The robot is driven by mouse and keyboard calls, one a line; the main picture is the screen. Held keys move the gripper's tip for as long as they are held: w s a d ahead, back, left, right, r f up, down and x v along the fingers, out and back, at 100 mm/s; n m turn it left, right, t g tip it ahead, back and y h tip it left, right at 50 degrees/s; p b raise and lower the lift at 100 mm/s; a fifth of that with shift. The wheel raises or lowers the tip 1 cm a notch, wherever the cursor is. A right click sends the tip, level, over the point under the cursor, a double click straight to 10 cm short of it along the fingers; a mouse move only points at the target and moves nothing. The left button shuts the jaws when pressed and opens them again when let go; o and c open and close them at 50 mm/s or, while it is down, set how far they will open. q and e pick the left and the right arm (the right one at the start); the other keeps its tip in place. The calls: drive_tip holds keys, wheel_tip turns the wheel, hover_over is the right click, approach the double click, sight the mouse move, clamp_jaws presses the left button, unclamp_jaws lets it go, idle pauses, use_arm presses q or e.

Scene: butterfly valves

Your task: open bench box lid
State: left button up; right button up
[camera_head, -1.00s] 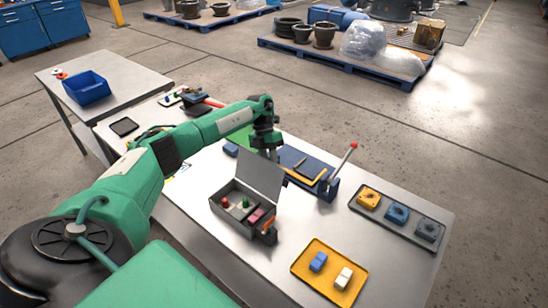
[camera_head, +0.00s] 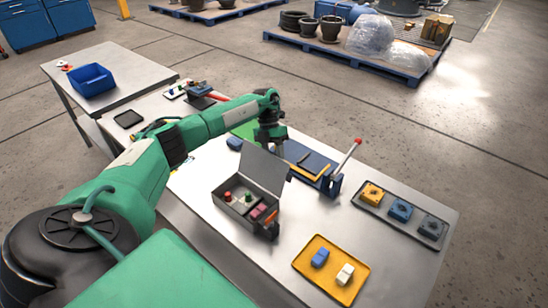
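The grey bench box (camera_head: 241,220) stands on the metal bench with its front towards the lower right. Its lid (camera_head: 264,167) is raised, standing up from the back edge and leaning back, so the inside shows. Small red, green and pink pieces lie in its compartments. My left arm reaches across from the left. My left gripper (camera_head: 270,139) points down just behind the lid's upper edge. Its fingertips are partly hidden, so I cannot tell whether it is open or touches the lid. My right gripper is not in view.
A blue fixture with a red-tipped lever (camera_head: 346,160) stands right of the box. A dark tray (camera_head: 386,222) with coloured blocks and a yellow tray (camera_head: 329,284) with two blocks lie to the right and front. A blue bin (camera_head: 91,80) sits on the side table.

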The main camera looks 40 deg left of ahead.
use_arm(q)
drive_tip(key=b+v, duration=0.5)
drive_tip(key=v, duration=0.8)
drive_tip(key=shift+r, duration=0.3)
drive_tip(key=shift+w+a, duration=0.1)
drive_tip(key=shift+a, duration=0.05)
drive_tip(key=shift+f, duration=0.1)
